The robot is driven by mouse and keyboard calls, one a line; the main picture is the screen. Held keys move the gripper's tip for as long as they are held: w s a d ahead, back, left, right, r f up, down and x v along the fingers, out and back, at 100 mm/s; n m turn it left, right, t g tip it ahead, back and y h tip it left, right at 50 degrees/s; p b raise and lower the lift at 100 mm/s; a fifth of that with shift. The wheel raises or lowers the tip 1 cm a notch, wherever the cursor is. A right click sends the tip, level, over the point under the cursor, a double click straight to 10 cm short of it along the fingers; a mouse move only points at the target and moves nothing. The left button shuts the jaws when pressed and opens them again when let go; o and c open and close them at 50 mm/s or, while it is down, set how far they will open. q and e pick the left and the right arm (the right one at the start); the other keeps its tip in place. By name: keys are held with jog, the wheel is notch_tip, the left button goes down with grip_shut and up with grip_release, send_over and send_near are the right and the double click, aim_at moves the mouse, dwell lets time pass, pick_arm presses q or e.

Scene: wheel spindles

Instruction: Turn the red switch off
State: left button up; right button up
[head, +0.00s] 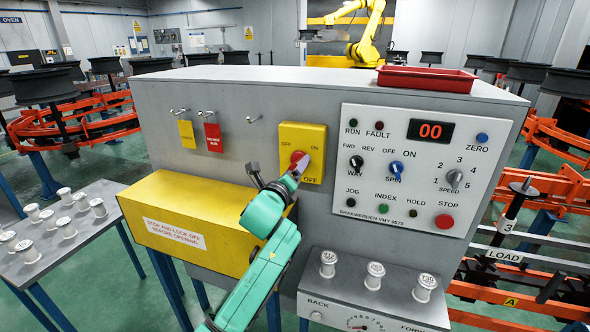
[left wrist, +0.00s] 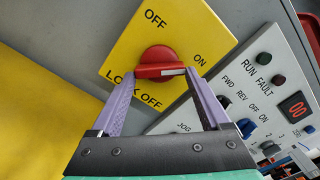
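The red switch (head: 298,160) is a round knob on a yellow plate (head: 313,137) on the front of the grey cabinet. In the left wrist view the knob (left wrist: 152,60) has a handle with a white stripe that points toward the ON label. OFF and LOCK OFF are also printed on the plate. My left gripper (head: 279,172) is at the switch. In the left wrist view its purple fingers (left wrist: 165,78) are spread apart at the near side of the knob, one tip close to the handle's end. I cannot tell whether they touch. My right gripper is out of view.
A white control panel (head: 400,230) with knobs, buttons and a red "00" display is right of the switch. A yellow box (head: 195,225) juts out below left. Tags hang from hooks left of the plate. A red tray (head: 427,78) lies on top of the cabinet.

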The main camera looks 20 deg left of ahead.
pick_arm(q)
jog(key=shift+n, duration=0.5)
jog(key=n+p, duration=0.2)
jog(key=n, duration=1.4)
jog(key=shift+r+n, duration=0.15)
jog(key=shift+n, duration=0.25)
jog(key=o, duration=1.2)
jog(key=shift+s, duration=0.1)
